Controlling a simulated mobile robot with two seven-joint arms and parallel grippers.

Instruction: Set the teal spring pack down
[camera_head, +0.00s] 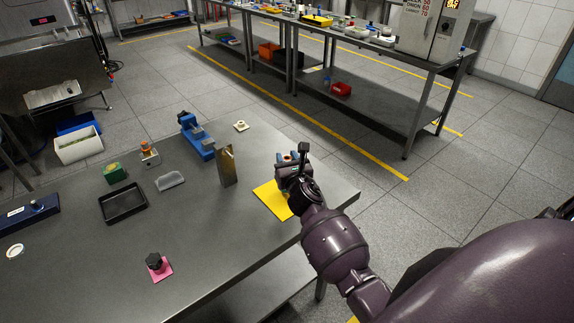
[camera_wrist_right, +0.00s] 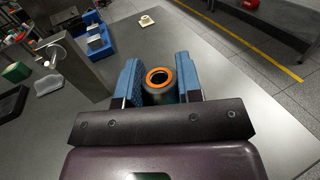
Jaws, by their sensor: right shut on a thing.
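The teal spring pack (camera_wrist_right: 160,92) is a short dark teal cylinder with an orange ring around its dark open top. In the right wrist view it stands upright between the blue finger pads of my right gripper (camera_wrist_right: 160,84), which is shut on it. In the head view my right gripper (camera_head: 290,160) is at the table's right end, over the far right part of a yellow mat (camera_head: 269,199). The pack is mostly hidden there, and I cannot tell whether it touches the surface. My left gripper is not in view.
A tall brass-coloured block (camera_head: 226,166) stands just left of the mat. A blue vice-like fixture (camera_head: 198,138), a small cream part (camera_head: 240,126), a black tray (camera_head: 123,203) and a pink pad with a black knob (camera_head: 159,269) are on the table (camera_head: 215,235). The table's front middle is clear.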

